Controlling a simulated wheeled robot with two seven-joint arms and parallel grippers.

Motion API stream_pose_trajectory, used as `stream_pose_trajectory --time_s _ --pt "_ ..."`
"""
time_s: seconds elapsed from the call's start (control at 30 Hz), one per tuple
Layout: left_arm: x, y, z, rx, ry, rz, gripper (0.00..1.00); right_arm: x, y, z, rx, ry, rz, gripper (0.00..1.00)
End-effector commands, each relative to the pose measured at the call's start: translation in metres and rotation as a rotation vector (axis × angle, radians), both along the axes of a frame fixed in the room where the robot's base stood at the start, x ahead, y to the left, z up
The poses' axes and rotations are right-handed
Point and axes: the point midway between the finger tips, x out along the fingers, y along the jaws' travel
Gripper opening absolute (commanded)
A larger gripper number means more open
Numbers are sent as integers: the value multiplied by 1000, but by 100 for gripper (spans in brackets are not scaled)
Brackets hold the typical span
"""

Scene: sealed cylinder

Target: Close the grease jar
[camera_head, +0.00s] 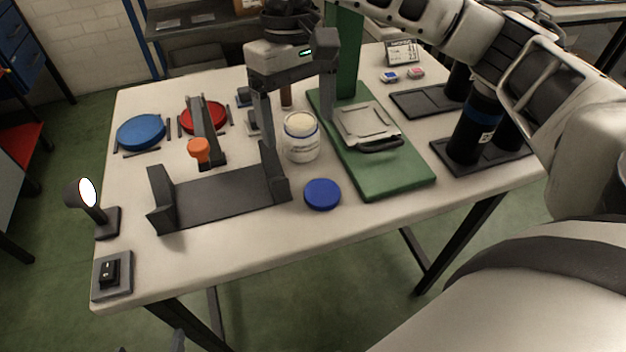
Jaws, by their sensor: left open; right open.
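The grease jar (300,147) is white with a label and stands upright on the table. Its top is uncovered, showing pale contents inside a blue rim. A blue lid (322,194) lies flat on the table in front of the jar, apart from it. My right gripper (297,128) is open and points down, one finger on each side of the jar in the picture; I cannot tell whether either finger touches it. Only small tips, apparently of my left gripper (150,347), show at the bottom left edge, spread apart and away from the jar.
A dark bracket (220,199) stands left of the jar. A green press base (392,180) is close on the right. A larger blue disc (141,132), a red disc (199,112), a lamp (88,195) and a switch (110,271) are farther left. The front table strip is clear.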

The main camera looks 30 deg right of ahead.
Motion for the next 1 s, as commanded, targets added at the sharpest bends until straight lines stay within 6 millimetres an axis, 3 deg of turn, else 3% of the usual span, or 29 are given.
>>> stream_pose_trajectory --time_s 0.13,0.47,0.77,1.0 --pt "-1 0 0 0 2 0 83 5 -19 10 -73 -26 33 83" --pt "-2 0 -2 0 5 1 83 4 -18 6 -72 -24 35 83" --pt "-1 -2 -9 -19 -1 3 83 -6 -19 -51 -69 -16 35 83" --pt "0 -2 0 -22 -9 5 83 -11 -21 -87 -70 -21 33 83"
